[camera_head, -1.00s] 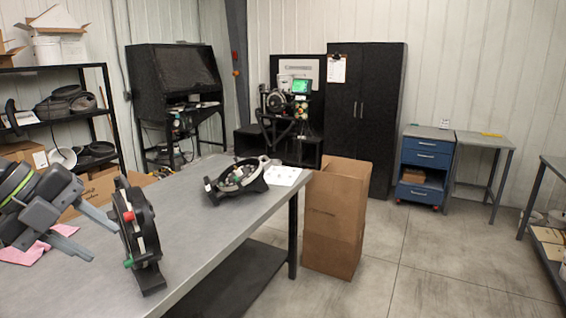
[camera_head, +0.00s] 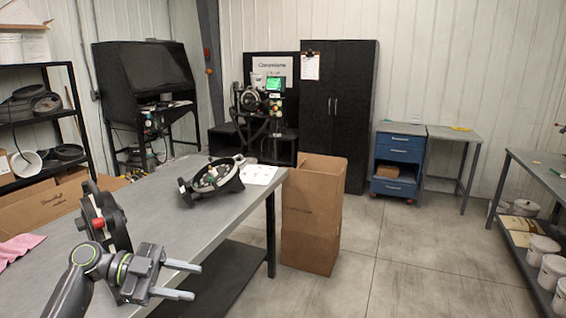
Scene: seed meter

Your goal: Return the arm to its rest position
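My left arm comes in at the bottom left of the head view. Its gripper (camera_head: 189,281) is open, with two grey fingers apart and nothing between them. It is in front of the near edge of the grey metal table (camera_head: 190,225). A black seed meter (camera_head: 104,218) with a red knob stands upright on the table, just behind my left arm, which hides its lower part. A second seed meter (camera_head: 213,180) lies tilted farther back on the table, clear of the gripper. My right gripper is not in view.
A tall cardboard box (camera_head: 312,215) stands on the floor off the table's far right corner. A white sheet (camera_head: 260,174) lies by the second meter and a pink cloth (camera_head: 18,248) at the left. A workbench (camera_head: 541,172) with white buckets is at the right. The middle floor is clear.

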